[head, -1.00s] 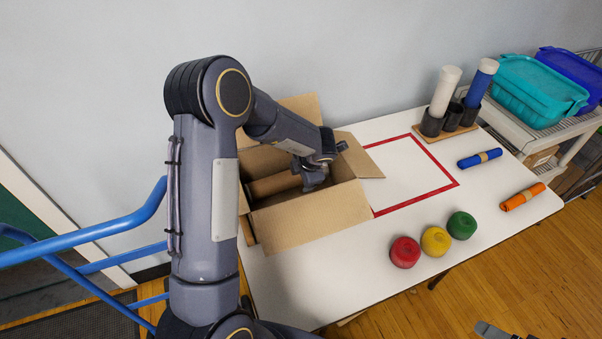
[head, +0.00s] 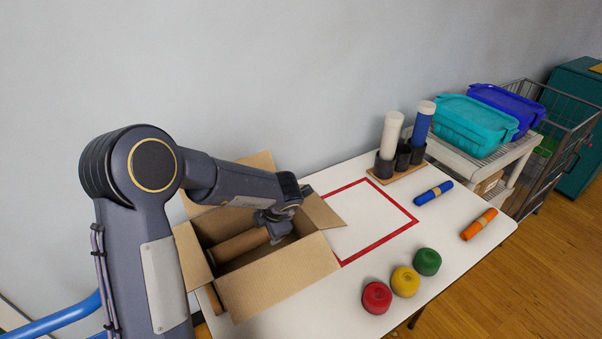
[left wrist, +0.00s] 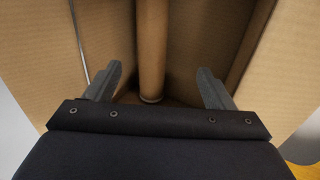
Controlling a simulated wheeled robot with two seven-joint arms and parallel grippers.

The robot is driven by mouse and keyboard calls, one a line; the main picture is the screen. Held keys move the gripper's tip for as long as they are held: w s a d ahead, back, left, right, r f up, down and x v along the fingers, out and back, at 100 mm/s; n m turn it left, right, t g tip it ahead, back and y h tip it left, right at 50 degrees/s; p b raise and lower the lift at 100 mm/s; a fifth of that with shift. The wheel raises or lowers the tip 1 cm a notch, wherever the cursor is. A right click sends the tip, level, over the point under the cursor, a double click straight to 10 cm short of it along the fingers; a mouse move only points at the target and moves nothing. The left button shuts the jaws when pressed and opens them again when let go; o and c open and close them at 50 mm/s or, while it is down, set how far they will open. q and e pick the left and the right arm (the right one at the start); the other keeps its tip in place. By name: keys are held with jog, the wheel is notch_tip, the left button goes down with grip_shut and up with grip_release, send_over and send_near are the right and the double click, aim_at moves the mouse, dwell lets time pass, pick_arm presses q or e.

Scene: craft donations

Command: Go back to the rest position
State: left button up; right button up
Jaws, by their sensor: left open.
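My left arm comes in from the left in the head view and bends down to the open cardboard box (head: 278,283). My left gripper (left wrist: 158,88) is inside the box opening, its two fingers spread apart with nothing between them that they touch. A brown cardboard tube (left wrist: 151,45) lies in the box beyond the fingers; it also shows in the head view (head: 236,245). In the head view the left gripper's fingers are partly hidden by the box and wrist. My right gripper is not in view.
The white table (head: 345,295) bears red (head: 376,298), yellow (head: 405,282) and green (head: 427,262) rolls, blue (head: 433,193) and orange (head: 479,224) bundles, and a tube holder (head: 398,172). A red-outlined area (head: 365,215) is empty. A cart with teal (head: 474,122) and blue bins stands right.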

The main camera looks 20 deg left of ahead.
pick_arm(q)
jog(key=shift+r, duration=0.1)
notch_tip(320, 180, up, 19)
jog(key=d+m+t+h, duration=0.3)
jog(key=m+t+h, duration=0.2)
jog(key=m+t, duration=0.45)
jog(key=s+d+r+m+g+h, duration=0.15)
jog(key=s+d+m+h, duration=0.25)
jog(key=s+m, duration=0.55)
jog(key=s+f+m+g, duration=0.3)
jog(key=s+f, duration=0.1)
jog(key=s, duration=0.5)
jog(key=s+f+m+g+y, duration=0.1)
jog(key=s+f+m, duration=0.3)
jog(key=s, duration=0.5)
jog(key=shift+s+a+f+g, duration=0.25)
jog(key=shift+s+g, duration=0.15)
jog(key=shift+g, duration=0.5)
